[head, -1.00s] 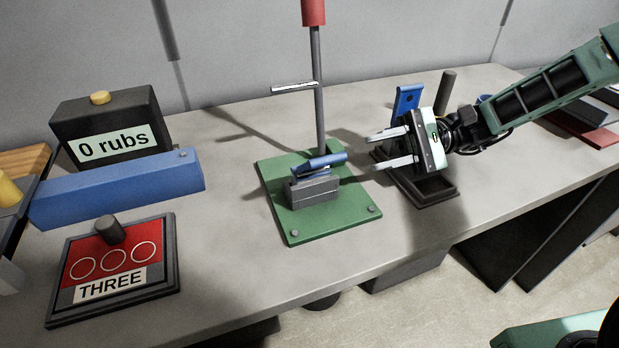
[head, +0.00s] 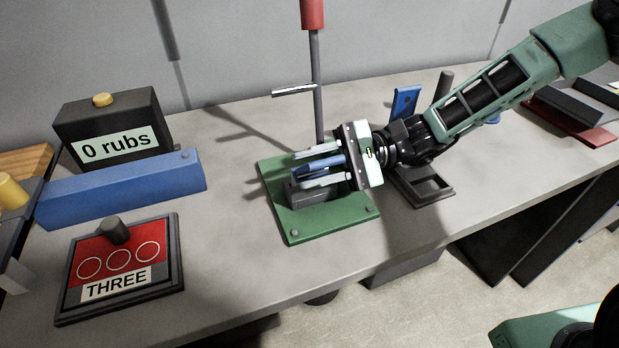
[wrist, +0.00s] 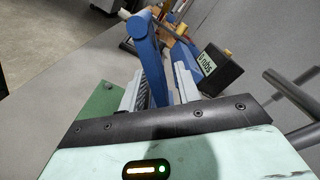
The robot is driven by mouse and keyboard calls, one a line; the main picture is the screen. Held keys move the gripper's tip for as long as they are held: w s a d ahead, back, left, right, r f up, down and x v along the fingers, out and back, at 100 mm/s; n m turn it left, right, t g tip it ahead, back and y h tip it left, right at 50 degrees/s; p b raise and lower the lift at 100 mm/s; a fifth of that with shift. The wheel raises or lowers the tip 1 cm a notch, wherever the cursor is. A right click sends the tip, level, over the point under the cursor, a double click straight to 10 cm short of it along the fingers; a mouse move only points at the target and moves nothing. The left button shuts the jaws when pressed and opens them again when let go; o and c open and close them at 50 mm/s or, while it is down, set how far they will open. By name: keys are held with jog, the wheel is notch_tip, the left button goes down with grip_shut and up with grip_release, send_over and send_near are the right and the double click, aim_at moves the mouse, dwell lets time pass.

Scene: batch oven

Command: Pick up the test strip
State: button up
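My gripper (head: 300,169) is over the green base plate (head: 345,218), its fingers pointing left. The fingers are apart, one on each side of a blue bar (head: 326,163) on a grey block (head: 322,194). In the wrist view the blue bar (wrist: 152,72) runs between the fingers (wrist: 158,75), with a gap at least on its right. A blue rounded end (wrist: 138,26) shows beyond the fingertips. An upright blue plate (head: 404,102) stands at a dark tray (head: 433,189) behind my wrist. I cannot tell for certain which blue piece is the test strip.
A post (head: 318,80) with a pale side bar (head: 294,91) rises behind the grey block, close to my gripper. To the left are a long blue block (head: 120,190), a "0 rubs" box (head: 107,125) and a red "THREE" panel (head: 117,265). The table front is clear.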

grip_shut()
dwell(1.4)
